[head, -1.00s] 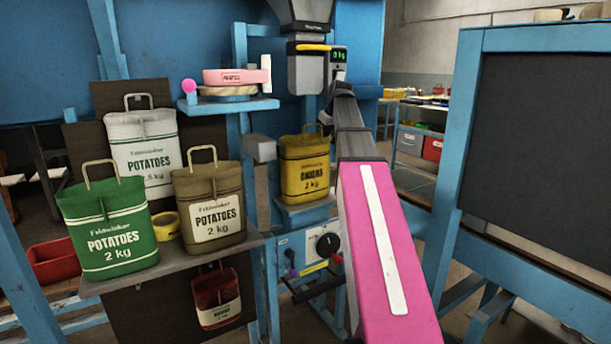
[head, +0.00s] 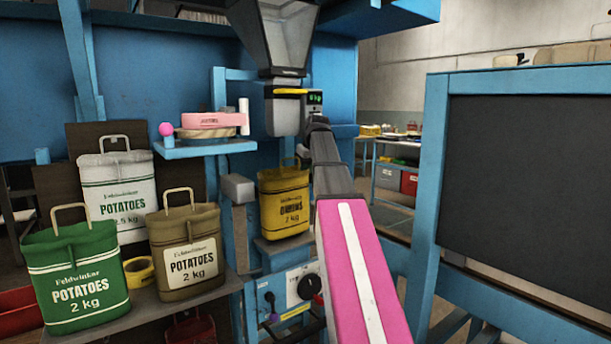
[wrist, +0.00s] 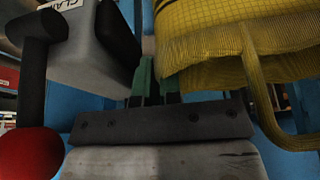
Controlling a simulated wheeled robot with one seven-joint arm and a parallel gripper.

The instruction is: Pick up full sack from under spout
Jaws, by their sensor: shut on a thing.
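The yellow onions sack (head: 284,205), marked 2 kg, stands upright on a blue stand below the grey spout (head: 284,112) in the head view. Its handle loop points up. In the wrist view the yellow mesh sack (wrist: 225,65) fills the upper right, with its handle at the right edge. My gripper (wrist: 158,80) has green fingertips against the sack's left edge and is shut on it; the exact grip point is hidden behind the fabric. In the head view my arm hides the gripper.
A grey clamp block (wrist: 85,50) and a red-knobbed lever (wrist: 30,155) are close left of my gripper. Green (head: 75,280), brown (head: 185,250) and white (head: 118,190) potato sacks stand on a shelf at left. A dark board in a blue frame (head: 436,150) stands at right.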

